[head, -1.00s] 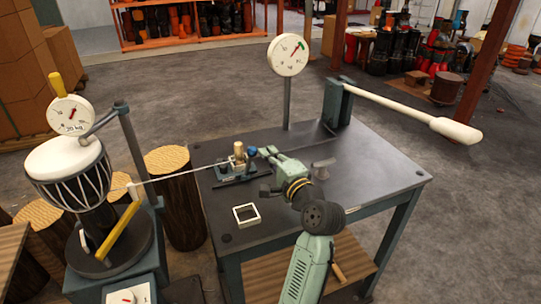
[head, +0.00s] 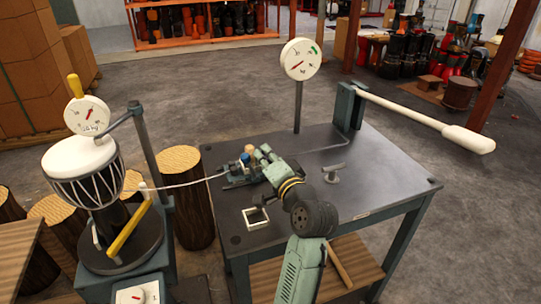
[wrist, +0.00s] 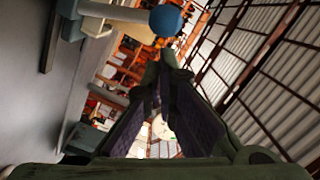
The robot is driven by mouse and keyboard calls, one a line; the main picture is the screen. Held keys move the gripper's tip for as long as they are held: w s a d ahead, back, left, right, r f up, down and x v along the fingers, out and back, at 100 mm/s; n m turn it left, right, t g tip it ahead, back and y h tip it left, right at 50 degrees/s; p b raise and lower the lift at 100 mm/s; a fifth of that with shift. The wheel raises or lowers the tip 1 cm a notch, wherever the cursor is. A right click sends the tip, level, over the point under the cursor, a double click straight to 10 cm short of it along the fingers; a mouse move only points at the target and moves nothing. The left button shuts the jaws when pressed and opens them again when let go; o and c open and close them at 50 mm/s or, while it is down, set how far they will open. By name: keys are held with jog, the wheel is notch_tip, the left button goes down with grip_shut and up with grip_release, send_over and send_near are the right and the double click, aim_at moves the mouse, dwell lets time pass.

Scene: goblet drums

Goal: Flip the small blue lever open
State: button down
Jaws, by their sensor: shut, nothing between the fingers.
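The small lever's blue ball end (head: 245,158) shows just left of a tan-topped post (head: 250,150) on the dark clamp mechanism (head: 238,178) at the table's left side. In the wrist view the blue ball (wrist: 166,20) is at the top on a pale stem, just beyond my fingertips and apart from them in the picture. My gripper (head: 262,152) is beside the mechanism, to the right of the post. In the wrist view its fingers (wrist: 167,75) converge, shut and empty. The lever's base is partly hidden in the head view.
A pale cord (head: 180,186) runs in a curve from the drum stand to the mechanism. A white square frame (head: 256,218) and a grey T-shaped piece (head: 332,173) are on the table (head: 375,180). A gauge post and long white-handled lever (head: 420,115) stand behind.

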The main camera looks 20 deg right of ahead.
jog(key=shift+a+n, duration=0.4)
jog(key=shift+n, duration=0.1)
jog(key=shift+r, duration=0.15)
